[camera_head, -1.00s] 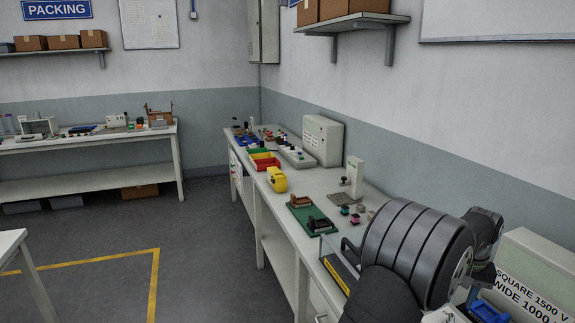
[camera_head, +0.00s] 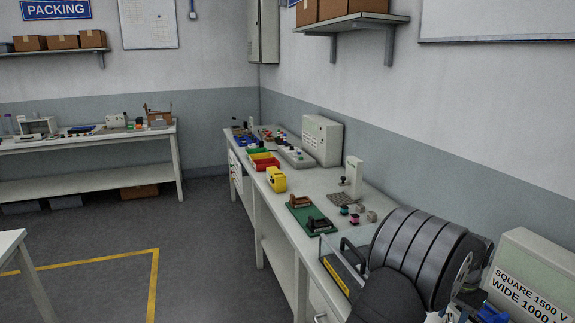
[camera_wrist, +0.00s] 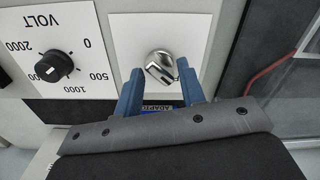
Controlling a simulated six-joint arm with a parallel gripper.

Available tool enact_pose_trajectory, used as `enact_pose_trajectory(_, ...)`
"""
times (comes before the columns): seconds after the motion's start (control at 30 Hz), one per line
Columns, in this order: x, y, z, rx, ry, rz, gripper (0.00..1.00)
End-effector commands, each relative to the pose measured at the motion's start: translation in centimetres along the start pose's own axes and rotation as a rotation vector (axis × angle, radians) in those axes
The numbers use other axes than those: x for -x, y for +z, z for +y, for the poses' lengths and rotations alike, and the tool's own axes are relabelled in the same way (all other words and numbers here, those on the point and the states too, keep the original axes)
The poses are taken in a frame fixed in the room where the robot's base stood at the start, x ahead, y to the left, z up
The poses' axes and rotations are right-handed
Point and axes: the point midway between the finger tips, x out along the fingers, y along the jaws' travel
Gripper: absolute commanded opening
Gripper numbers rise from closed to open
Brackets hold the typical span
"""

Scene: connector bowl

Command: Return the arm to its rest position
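My gripper (camera_wrist: 158,82) shows in the wrist view with two blue fingers apart and nothing between them. It faces a panel with a silver knob (camera_wrist: 160,68) on a white plate, seen beyond the gap between the fingers. In the head view my dark, rounded arm links fill the lower right, over the near end of the bench. The gripper itself cannot be made out clearly there.
A grey-white box with large lettering (camera_head: 528,262) stands right beside my arm. A black dial marked VOLT (camera_wrist: 54,66) is left of the fingers. A clear-sided case (camera_head: 343,272), a green board (camera_head: 311,214) and small blocks lie farther along the bench (camera_head: 322,182).

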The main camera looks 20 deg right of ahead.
Motion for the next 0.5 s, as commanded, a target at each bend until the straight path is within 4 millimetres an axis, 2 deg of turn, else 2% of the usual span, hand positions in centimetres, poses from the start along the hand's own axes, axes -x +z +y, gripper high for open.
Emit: enact_pose_trajectory(0.5, 0.01, 0.0, 0.0, -0.415, 0.0, 0.0, 0.36)
